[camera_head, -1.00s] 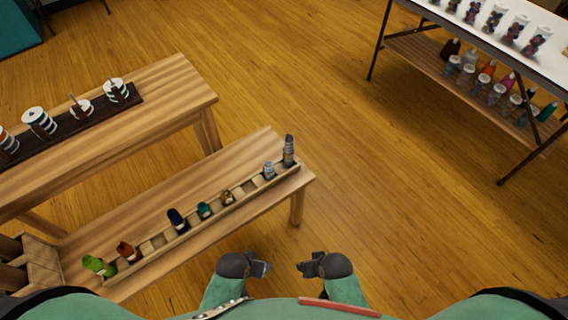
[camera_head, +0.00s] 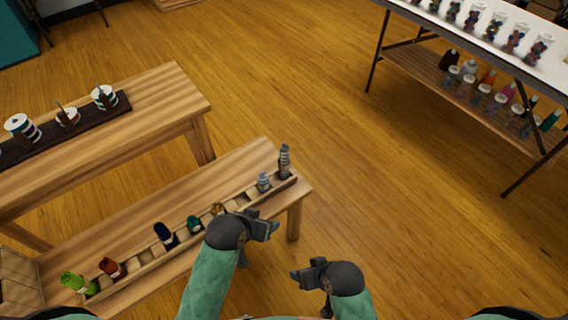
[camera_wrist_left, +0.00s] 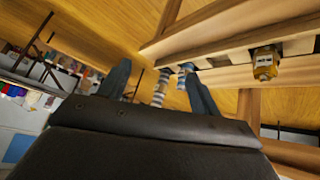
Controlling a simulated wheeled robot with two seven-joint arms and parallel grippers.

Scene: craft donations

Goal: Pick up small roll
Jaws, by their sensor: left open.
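A narrow wooden rack (camera_head: 275,191) on the low bench holds several small rolls in a row. A tall grey roll (camera_head: 284,160) and a shorter grey-blue roll (camera_head: 264,182) stand at its right end. A gold-brown roll (camera_head: 217,209) is partly hidden behind my left gripper (camera_head: 268,228). The left gripper is open and empty near the rack's front edge. In the left wrist view, the grey roll (camera_wrist_left: 159,93) and the grey-blue roll (camera_wrist_left: 184,75) appear between its fingers, farther off; the gold-brown roll (camera_wrist_left: 267,64) is to the right. My right gripper (camera_head: 303,275) is off the bench; its opening is unclear.
Teal (camera_head: 194,224), navy (camera_head: 166,236), red-brown (camera_head: 110,267) and green (camera_head: 76,282) rolls sit farther left in the rack. A second bench (camera_head: 150,100) with striped spools stands behind. A white-topped table (camera_head: 515,65) is at right; open floor lies between.

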